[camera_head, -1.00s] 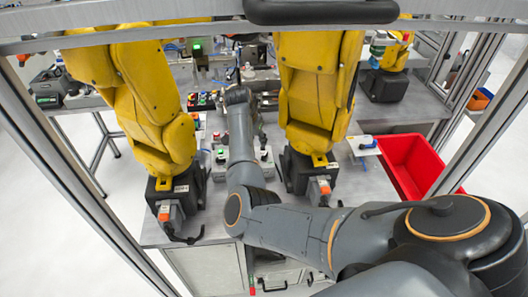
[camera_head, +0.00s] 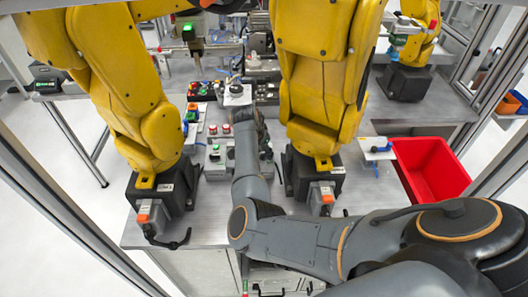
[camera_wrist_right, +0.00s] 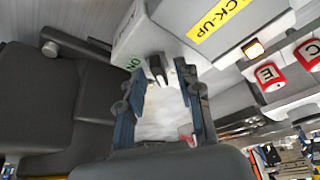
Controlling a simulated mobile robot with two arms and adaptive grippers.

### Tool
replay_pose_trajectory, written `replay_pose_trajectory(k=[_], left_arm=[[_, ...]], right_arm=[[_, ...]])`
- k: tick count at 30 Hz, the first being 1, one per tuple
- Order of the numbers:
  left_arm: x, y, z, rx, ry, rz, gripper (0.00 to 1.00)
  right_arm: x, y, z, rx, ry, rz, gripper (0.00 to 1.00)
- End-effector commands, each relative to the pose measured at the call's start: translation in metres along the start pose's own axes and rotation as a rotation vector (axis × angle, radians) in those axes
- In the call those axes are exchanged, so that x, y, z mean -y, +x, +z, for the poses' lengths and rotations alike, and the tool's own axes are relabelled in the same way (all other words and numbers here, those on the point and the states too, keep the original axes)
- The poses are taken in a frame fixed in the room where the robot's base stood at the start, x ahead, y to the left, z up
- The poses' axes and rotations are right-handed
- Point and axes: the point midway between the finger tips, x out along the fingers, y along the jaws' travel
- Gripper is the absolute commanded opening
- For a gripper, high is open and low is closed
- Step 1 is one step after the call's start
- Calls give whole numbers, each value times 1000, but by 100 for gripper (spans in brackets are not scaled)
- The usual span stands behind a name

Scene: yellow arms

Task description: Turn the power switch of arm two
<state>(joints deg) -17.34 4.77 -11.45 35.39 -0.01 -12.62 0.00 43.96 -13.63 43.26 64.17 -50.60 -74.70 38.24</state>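A black switch knob (camera_wrist_right: 157,70) with a green ON label sits on a pale control box (camera_wrist_right: 180,35) in the right wrist view. My right gripper (camera_wrist_right: 163,88) is open, its two blue-grey fingers pointing at that box. The knob shows between the fingertips, close to the left one; whether they touch is unclear. In the head view my right gripper (camera_head: 262,130) is small and dark beside the right large yellow arm (camera_head: 322,75), and my forearm covers part of the control panel. My left gripper is not in view.
Another large yellow arm (camera_head: 130,95) stands on the left. A red bin (camera_head: 432,168) stands at the right of the grey table. A dark machine base (camera_wrist_right: 65,100) is close on the left.

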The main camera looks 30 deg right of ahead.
Motion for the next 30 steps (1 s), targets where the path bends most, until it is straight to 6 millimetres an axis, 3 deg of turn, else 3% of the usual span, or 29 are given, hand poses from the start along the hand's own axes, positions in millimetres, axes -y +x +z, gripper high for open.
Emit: replay_pose_trajectory(k=[4,9,20,30], left_arm=[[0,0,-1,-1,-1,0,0],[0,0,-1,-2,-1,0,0],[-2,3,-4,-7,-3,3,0],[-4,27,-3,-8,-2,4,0]], right_arm=[[0,0,0,0,0,0,33],[0,0,0,0,0,0,0],[0,1,0,1,19,8,0],[2,4,0,-2,193,80,0]])
